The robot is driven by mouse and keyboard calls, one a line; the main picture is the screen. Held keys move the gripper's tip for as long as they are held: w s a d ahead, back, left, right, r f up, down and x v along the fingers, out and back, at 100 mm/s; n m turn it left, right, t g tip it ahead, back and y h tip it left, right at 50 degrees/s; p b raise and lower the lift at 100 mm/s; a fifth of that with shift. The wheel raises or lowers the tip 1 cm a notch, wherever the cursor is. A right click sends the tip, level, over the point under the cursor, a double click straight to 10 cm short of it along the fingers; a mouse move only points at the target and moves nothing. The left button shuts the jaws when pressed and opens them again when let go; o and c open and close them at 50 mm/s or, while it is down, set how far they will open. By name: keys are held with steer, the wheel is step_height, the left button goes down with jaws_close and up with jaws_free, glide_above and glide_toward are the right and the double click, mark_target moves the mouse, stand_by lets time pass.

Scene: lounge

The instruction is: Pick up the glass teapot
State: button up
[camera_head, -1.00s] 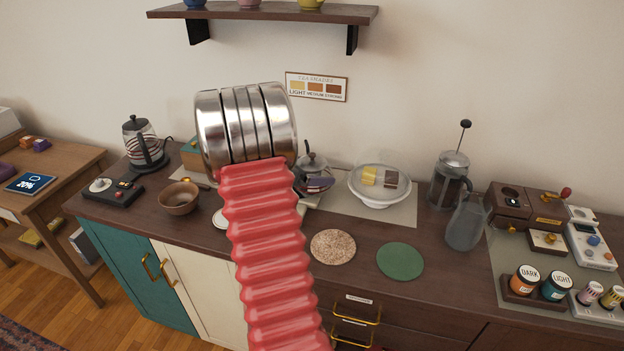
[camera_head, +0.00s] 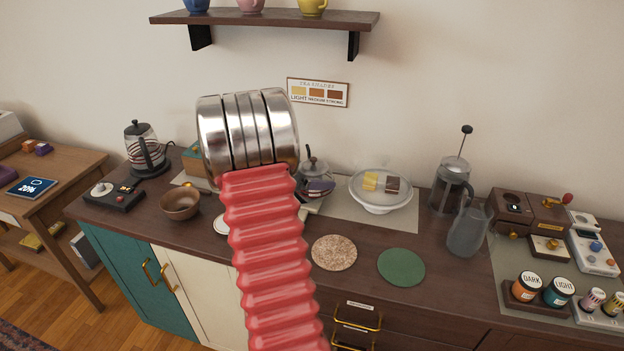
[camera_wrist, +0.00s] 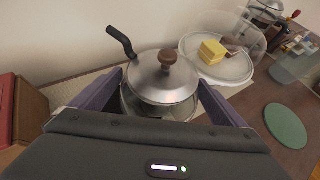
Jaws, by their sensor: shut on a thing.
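The glass teapot (camera_wrist: 162,85) has a shiny metal lid with a brown wooden knob and a black arm sticking out at the upper left. In the wrist view it stands upright between the two purple fingers of my gripper (camera_wrist: 160,98), which is shut on its body from both sides. In the head view the teapot (camera_head: 315,167) shows partly behind my red arm, with a purple finger of my gripper (camera_head: 320,187) at its side. Its lower body is hidden, and I cannot tell whether its base touches the surface below.
A domed plate with yellow and dark pieces (camera_head: 381,202) stands right of the teapot. A cork disc (camera_head: 334,252) and a green disc (camera_head: 401,267) lie in front. A French press (camera_head: 451,185), a glass jug (camera_head: 468,232), a brown bowl (camera_head: 180,203) and a kettle (camera_head: 146,150) share the counter.

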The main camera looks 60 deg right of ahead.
step_height(320, 180, up, 10)
steer(key=shift+f, duration=0.1)
stand_by(0.4)
stand_by(0.4)
